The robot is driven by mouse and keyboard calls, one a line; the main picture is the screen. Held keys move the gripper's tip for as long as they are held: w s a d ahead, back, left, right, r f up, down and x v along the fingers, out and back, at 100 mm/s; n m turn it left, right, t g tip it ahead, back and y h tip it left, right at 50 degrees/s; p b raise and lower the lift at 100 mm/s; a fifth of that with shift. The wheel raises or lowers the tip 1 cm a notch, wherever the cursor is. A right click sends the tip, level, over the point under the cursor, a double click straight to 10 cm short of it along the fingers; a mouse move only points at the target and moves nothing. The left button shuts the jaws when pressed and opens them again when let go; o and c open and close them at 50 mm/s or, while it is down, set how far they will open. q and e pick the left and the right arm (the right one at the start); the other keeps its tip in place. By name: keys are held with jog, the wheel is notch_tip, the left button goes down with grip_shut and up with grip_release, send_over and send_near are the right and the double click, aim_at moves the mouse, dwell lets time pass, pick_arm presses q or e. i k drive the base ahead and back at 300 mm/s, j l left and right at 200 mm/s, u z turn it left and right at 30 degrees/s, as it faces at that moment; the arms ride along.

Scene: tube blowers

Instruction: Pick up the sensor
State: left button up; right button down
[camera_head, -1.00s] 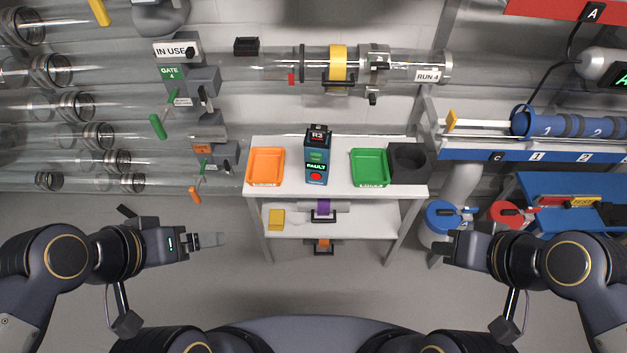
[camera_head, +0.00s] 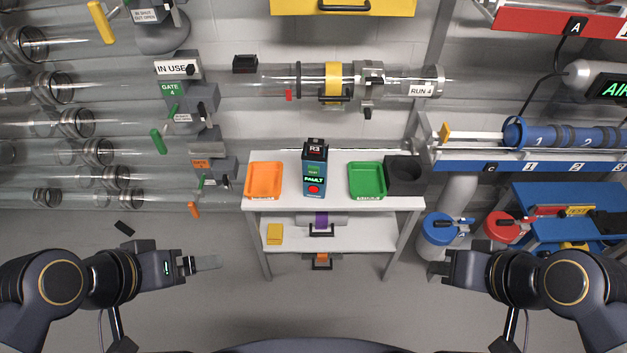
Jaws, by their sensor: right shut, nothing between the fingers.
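No part is plainly labelled as the sensor. A blue and black unit marked R3 (camera_head: 314,170), with a FAULT display and a red button, stands upright on the white table (camera_head: 335,187) between an orange tray (camera_head: 264,180) and a green tray (camera_head: 367,181). Whether it holds the sensor, I cannot tell. My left gripper (camera_head: 205,263) is at the lower left, in front of the table and apart from it; its finger gap cannot be made out. My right gripper (camera_head: 440,268) is shut and empty at the lower right, apart from everything.
The lower shelf (camera_head: 355,231) holds a yellow block (camera_head: 275,234). Clear tubes run behind and at left. A blue rack (camera_head: 530,166) and blue bench (camera_head: 575,205) stand at right.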

aim_at(315, 146)
jog(key=i+l, duration=0.25)
jog(key=l, duration=0.15)
jog(key=i+l, duration=0.25)
jog(key=l, duration=0.15)
jog(key=i+l, duration=0.3)
jog(key=u, duration=0.45)
jog(key=l+u, duration=0.15)
jog(key=u, duration=0.3)
jog(key=l+u, duration=0.1)
jog(key=u, duration=0.8)
jog(key=l+u, duration=0.15)
jog(key=u, duration=0.3)
